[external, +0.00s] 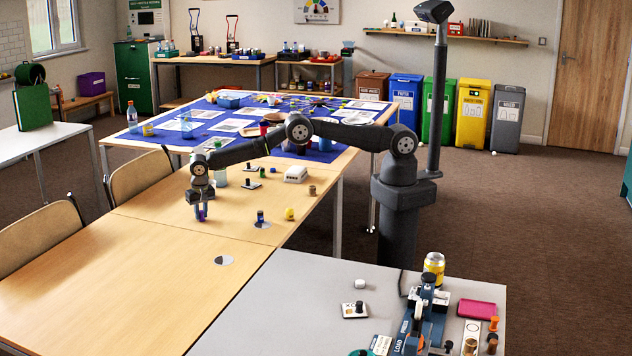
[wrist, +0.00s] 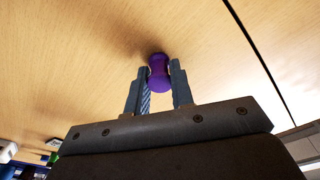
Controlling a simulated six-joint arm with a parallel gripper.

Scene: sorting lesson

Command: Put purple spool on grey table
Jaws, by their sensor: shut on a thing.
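The purple spool (wrist: 159,74) is between the two fingers of my gripper (wrist: 160,88) in the wrist view. My gripper is shut on it. In the external view my gripper (external: 201,205) points down over the wooden table (external: 120,262), with the purple spool (external: 201,215) low between its fingers. I cannot tell whether the spool touches the wood. The grey table (external: 270,310) is at the front right of the external view, to the right of my gripper and nearer the camera.
A blue spool (external: 260,217) and a yellow spool (external: 289,213) stand on the wood right of my gripper. On the grey table are a yellow can (external: 434,264), a pink case (external: 477,309) and a blue press-like device (external: 431,312). The grey table's left part is clear.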

